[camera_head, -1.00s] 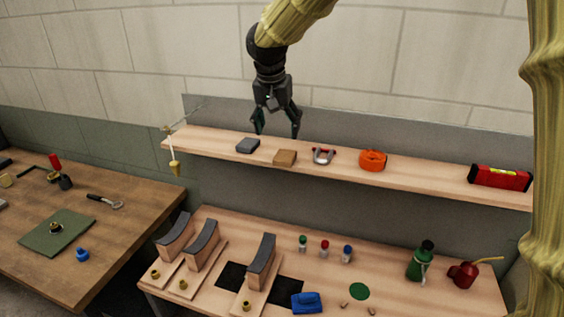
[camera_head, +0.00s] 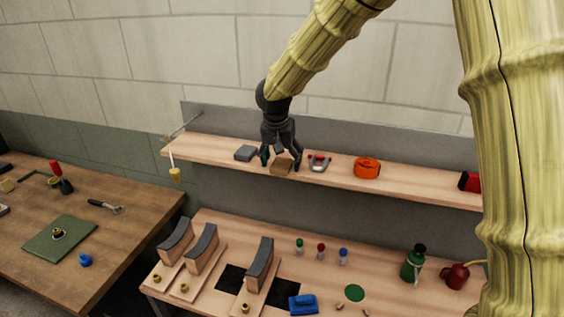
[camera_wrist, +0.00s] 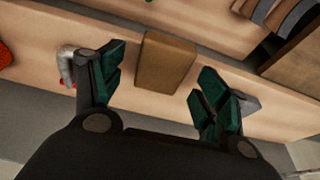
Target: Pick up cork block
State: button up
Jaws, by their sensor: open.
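The cork block (camera_head: 281,163) is a small brown block on the wooden wall shelf (camera_head: 420,189). My gripper (camera_head: 281,160) is down at the shelf with its fingers open around the block in the head view. In the wrist view the cork block (camera_wrist: 165,61) shows between the two green-padded fingers of my gripper (camera_wrist: 160,90), a little beyond their tips and nearer the left finger. Gaps show on both sides, so the fingers do not appear to touch it. Part of the block is hidden by the gripper in the head view.
A grey block (camera_head: 245,153) lies left of the cork on the shelf. A red and silver clamp-like item (camera_head: 319,162) is close on its right, then an orange roll (camera_head: 366,168). A yellow plumb bob (camera_head: 175,174) hangs at the shelf's left end. A workbench (camera_head: 215,221) stands below.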

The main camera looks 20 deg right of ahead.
jog(key=shift+f, duration=0.45)
jog(key=c, duration=1)
jog(key=shift+o, duration=0.2)
jog(key=shift+r, duration=0.1)
